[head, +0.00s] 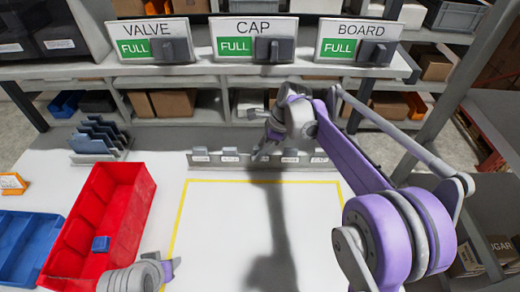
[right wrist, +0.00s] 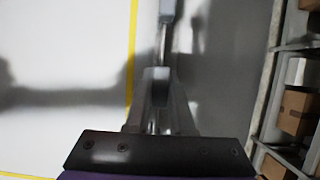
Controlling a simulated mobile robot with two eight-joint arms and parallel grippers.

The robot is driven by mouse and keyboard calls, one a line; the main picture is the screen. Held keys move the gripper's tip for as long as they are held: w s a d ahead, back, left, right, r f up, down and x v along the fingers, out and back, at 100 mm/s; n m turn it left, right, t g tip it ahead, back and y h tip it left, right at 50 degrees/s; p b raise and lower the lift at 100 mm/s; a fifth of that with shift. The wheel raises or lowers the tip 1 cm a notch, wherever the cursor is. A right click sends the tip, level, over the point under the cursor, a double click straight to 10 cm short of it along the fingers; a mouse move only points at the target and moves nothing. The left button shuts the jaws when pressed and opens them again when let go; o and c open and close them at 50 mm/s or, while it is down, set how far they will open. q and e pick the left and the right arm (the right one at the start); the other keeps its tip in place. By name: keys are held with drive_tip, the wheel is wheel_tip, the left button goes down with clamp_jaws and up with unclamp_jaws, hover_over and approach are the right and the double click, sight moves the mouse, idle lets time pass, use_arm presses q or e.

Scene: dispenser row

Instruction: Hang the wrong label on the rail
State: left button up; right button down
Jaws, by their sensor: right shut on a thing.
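The grey rail (head: 228,168) runs along the back edge of the white worktop and carries several small pale tags. My right gripper (head: 262,150) points down at the middle of the rail. It is shut on a small grey thing, perhaps a label, mostly hidden by the fingers. In the right wrist view the shut fingers (right wrist: 158,90) are over the strip of the rail; whether the held thing touches it I cannot tell. Signs VALVE (head: 150,30), CAP (head: 232,28) and BOARD (head: 340,32) stand above, each with a green FULL label. My left gripper (head: 171,268) is low at left, its opening unclear.
A red bin (head: 135,185) with a small blue block (head: 101,244) is left of the yellow outline (head: 175,228). A blue bin (head: 50,228), an orange tag holder (head: 13,184) and a dark slotted rack (head: 95,140) are further left. The outlined worktop is clear.

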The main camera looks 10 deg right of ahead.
drive_tip(key=c, duration=0.7)
unclamp_jaws()
